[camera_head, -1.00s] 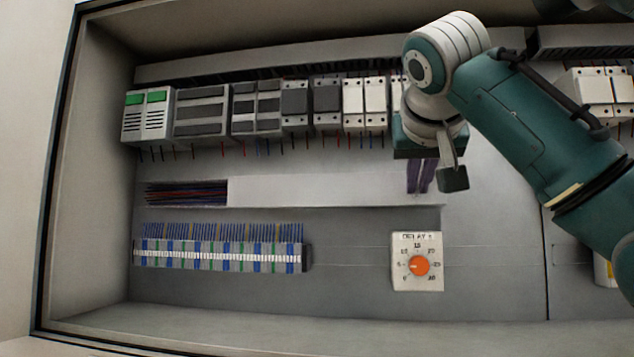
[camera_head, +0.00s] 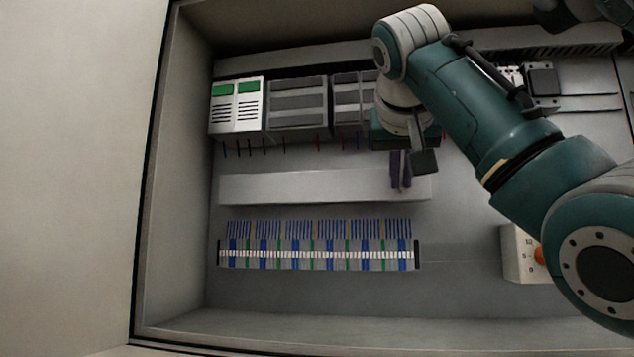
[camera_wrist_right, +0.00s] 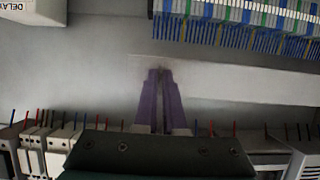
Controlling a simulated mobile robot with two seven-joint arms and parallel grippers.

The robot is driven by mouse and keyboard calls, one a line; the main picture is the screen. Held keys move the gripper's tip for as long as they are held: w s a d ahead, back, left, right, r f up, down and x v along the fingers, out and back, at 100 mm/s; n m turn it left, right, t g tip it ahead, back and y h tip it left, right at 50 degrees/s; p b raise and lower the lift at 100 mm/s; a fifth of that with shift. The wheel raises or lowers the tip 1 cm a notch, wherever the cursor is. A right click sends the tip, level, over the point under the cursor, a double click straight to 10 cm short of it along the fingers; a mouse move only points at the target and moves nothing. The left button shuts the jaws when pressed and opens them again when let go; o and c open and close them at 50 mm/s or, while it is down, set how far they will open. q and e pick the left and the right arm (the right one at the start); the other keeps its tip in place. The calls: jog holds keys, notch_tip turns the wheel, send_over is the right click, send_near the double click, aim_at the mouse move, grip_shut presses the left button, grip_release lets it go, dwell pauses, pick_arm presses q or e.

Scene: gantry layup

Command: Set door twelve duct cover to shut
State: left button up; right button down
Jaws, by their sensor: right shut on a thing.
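The duct cover (camera_head: 300,187) is a long pale grey strip between the upper device row and the terminal strip. In the head view it spans the duct, and no duct wires show at its left end. My right gripper (camera_head: 400,184) reaches down from above, its purple fingers shut on the cover near its right end. In the right wrist view the fingers (camera_wrist_right: 160,78) are close together against the pale cover (camera_wrist_right: 90,70); the exact gripped part is too small to tell. My left gripper is not in view.
The terminal strip (camera_head: 320,254) with blue wires runs below the cover. Grey modules (camera_head: 297,100) and a green-marked unit (camera_head: 236,106) stand above it. A delay dial box (camera_head: 518,254) is partly hidden by my right arm. The cabinet's left wall (camera_head: 180,180) stands beyond the cover's left end.

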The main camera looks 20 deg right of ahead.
jog(key=shift+w+a, duration=0.2)
jog(key=shift+a, duration=0.1)
jog(key=c, duration=1)
grip_release()
jog(key=shift+a, duration=0.1)
jog(key=v, duration=1)
